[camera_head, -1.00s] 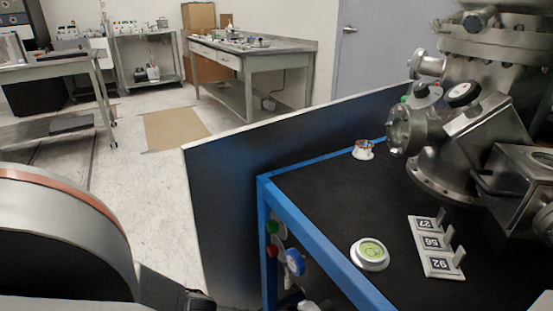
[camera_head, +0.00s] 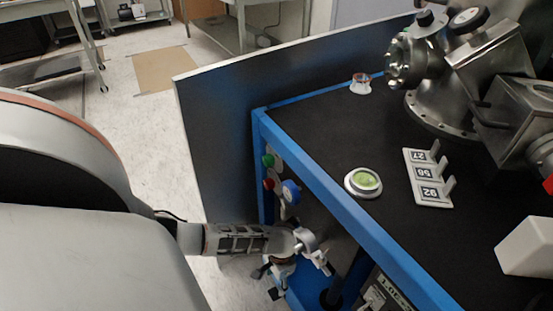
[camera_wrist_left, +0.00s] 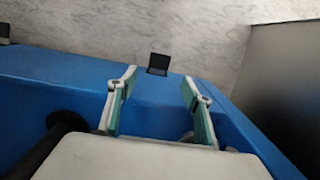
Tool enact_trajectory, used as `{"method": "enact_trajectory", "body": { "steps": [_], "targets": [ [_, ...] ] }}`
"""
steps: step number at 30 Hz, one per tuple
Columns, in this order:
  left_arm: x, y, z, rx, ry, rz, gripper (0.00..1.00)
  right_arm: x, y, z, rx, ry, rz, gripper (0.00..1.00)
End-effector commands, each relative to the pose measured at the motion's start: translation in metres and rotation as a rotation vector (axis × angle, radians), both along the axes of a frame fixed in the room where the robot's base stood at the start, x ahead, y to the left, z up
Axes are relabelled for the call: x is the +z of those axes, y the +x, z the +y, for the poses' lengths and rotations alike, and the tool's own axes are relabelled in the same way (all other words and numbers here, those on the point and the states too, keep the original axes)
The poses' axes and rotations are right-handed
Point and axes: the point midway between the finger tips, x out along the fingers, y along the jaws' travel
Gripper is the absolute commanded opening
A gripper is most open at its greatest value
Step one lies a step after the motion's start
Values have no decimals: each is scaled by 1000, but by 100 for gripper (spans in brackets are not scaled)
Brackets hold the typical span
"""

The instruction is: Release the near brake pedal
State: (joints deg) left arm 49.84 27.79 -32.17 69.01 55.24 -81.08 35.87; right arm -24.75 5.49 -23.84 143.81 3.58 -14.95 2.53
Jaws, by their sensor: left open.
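The near brake pedal (camera_wrist_left: 158,63) is a small black tab at the edge of the cart's blue base. In the left wrist view it lies just beyond and between the tips of my left gripper (camera_wrist_left: 157,88). The two teal-padded fingers are apart with nothing held between them. In the head view my left gripper (camera_head: 278,270) hangs low beside the cart, above its blue base (camera_head: 305,290). There the pedal is small and partly hidden by the gripper. I cannot tell whether a finger touches it. My right gripper is out of view.
The blue-framed cart (camera_head: 340,205) has a black top with a green level (camera_head: 364,182), numbered blocks (camera_head: 428,178) and a metal chamber. Green, red and blue knobs (camera_head: 290,192) are on its side. A dark panel (camera_head: 225,140) stands behind.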

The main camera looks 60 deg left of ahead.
Motion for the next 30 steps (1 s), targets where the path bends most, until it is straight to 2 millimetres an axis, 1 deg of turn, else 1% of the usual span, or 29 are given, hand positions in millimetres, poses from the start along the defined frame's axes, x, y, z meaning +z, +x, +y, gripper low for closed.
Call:
{"method": "enact_trajectory", "body": {
  "steps": [3,9,27,29,30],
  "targets": [
    [14,1,0,-1,0,-1,50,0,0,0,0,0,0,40],
    [24,1,0,0,0,1,50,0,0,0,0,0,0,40],
    [25,2,0,0,0,1,50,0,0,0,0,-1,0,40],
    [25,2,-3,-1,-4,-3,50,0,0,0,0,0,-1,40],
    [26,2,-8,-1,-13,-11,50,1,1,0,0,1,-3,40]
  ]
}}
